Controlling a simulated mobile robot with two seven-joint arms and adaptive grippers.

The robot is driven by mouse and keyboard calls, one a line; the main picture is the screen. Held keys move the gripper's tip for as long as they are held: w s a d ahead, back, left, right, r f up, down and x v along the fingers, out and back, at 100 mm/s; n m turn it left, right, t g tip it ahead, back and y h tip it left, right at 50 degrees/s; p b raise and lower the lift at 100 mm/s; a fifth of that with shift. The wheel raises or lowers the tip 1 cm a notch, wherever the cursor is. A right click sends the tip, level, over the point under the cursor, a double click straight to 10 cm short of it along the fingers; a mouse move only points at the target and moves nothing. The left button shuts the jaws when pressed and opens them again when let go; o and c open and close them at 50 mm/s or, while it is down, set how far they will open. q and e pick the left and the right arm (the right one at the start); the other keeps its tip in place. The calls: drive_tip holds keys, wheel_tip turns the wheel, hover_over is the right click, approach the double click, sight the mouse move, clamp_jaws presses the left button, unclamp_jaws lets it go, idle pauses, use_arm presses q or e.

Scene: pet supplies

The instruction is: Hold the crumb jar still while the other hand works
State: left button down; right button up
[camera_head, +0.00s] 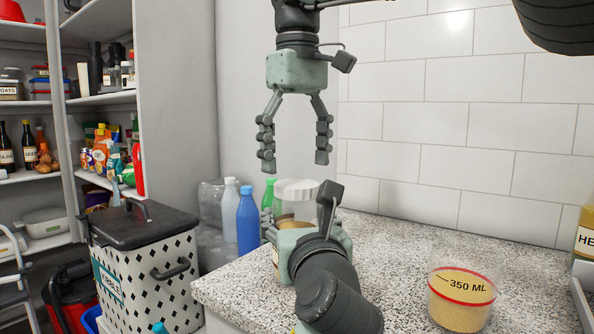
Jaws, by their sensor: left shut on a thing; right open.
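The crumb jar (297,191) stands on the speckled counter, with a pale lid on top and tan contents showing through its clear side. My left gripper (272,228) is shut on the jar from the near side; its wrist and arm hide much of the jar's lower part. My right gripper (294,160) hangs above the jar, fingers pointing down. It is open and empty, with a small gap between its fingertips and the lid.
A clear measuring cup (462,292) with tan crumbs and a red line marked 350 ML stands on the counter (400,245) at right. A labelled container (585,235) is at the right edge. Bottles (247,215) and a patterned bin (150,270) stand left. The counter's middle is clear.

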drive_tip(key=shift+r, duration=0.95)
drive_tip(key=shift+c, duration=0.5)
